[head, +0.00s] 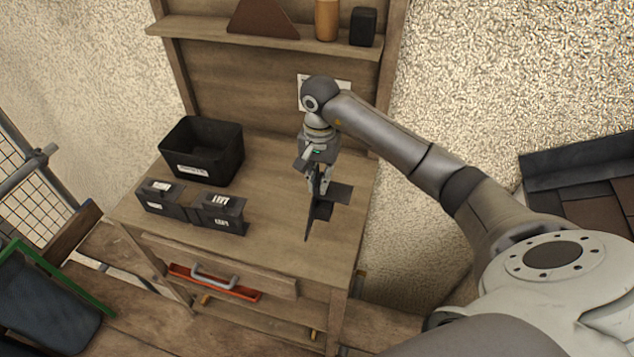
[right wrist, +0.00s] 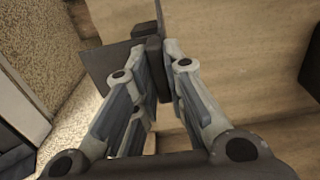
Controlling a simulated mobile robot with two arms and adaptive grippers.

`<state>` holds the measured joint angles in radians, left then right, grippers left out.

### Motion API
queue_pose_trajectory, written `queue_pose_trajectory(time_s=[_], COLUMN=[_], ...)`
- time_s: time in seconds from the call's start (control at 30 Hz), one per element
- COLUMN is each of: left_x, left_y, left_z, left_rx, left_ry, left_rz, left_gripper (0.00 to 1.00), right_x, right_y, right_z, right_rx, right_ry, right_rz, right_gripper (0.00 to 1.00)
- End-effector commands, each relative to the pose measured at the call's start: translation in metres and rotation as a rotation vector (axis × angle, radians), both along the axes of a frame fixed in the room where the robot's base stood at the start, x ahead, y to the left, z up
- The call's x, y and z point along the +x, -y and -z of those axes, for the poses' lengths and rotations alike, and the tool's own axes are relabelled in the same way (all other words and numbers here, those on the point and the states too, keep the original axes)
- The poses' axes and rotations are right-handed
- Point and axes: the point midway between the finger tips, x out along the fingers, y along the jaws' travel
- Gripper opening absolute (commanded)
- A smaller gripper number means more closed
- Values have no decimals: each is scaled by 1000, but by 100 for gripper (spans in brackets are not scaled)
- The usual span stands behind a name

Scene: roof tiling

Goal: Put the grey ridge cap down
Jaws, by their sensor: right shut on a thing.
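The grey ridge cap (head: 340,193) is a dark angled piece with thin plates and a small block. My right gripper (head: 318,178) points down over the right part of the wooden workbench (head: 275,190) and is shut on the cap. In the right wrist view the fingers (right wrist: 156,58) pinch a dark block, and a plate of the cap (right wrist: 98,66) shows to its left. One plate stands steeply tilted in the head view. I cannot tell whether the cap touches the bench top. My left gripper is not in view.
A black bin (head: 203,155) stands at the bench's back left, with two dark labelled holders (head: 163,197) (head: 218,212) in front of it. A shelf (head: 270,36) with several objects runs above. Bare bench top lies between the holders and the cap.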

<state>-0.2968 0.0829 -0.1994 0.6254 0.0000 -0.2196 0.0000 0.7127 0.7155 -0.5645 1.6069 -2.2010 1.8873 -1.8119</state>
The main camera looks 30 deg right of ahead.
Motion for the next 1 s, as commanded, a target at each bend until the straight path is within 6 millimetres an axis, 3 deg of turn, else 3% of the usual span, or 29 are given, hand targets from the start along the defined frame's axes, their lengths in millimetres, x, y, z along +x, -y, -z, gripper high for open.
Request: queue_pose_trajectory(time_s=[0.27, 0.5, 0.93, 0.97, 1.0], left_x=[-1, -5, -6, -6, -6], left_y=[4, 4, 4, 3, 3], left_z=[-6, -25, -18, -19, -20], left_rx=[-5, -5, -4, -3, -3], left_ry=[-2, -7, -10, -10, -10], left_rz=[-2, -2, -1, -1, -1], left_gripper=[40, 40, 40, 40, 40], right_x=[13, 14, 15, 14, 14], right_y=[3, 3, 4, 4, 4], right_z=[15, 42, 52, 51, 51], right_rx=[3, 4, 0, 1, 1], right_ry=[0, 0, 3, 2, 2], right_rz=[0, 1, 0, 0, 0], right_gripper=[0, 0, 0, 15, 20])
